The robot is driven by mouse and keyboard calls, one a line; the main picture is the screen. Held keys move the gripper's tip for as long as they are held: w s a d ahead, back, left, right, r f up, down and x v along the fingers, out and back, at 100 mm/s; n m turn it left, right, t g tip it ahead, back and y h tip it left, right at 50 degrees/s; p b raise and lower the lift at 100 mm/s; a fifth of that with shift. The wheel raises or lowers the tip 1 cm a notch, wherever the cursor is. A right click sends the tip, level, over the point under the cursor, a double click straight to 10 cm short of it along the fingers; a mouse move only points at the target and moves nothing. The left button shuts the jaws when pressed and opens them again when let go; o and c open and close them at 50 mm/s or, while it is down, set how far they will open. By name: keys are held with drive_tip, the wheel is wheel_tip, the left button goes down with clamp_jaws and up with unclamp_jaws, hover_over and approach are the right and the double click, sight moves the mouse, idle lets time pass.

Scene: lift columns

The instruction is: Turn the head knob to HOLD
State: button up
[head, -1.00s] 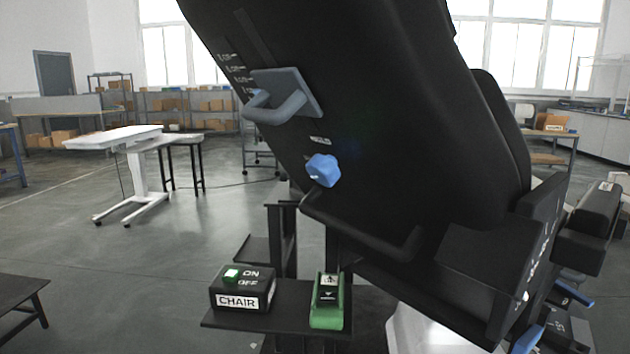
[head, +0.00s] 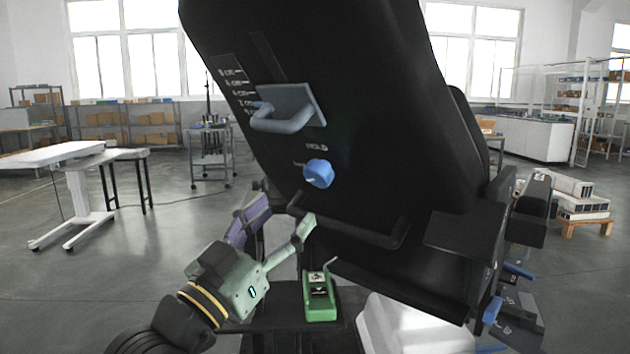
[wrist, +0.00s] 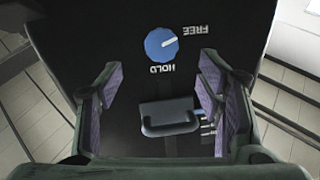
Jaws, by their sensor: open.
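The head knob (head: 319,173) is a round blue knob on the black back of the tilted chair (head: 370,100). In the wrist view the knob (wrist: 161,44) shows a pale pointer line aimed toward the FREE label (wrist: 194,31), away from the HOLD label (wrist: 161,69). Both labels appear upside down there. My gripper (head: 279,226) is below and left of the knob in the head view, apart from it. In the wrist view my gripper (wrist: 158,78) has its purple-padded fingers spread wide, with nothing between them and the knob ahead.
A grey handle (head: 285,110) juts from the chair back above the knob; a black bar (head: 350,235) runs below it. A green device (head: 320,298) stands on a black shelf below.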

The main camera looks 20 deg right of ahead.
sight(316, 180)
drive_tip(key=p+x, duration=0.3)
drive_tip(key=x, duration=0.7)
drive_tip(key=shift+c, duration=0.3)
drive_tip(key=c, duration=1.1)
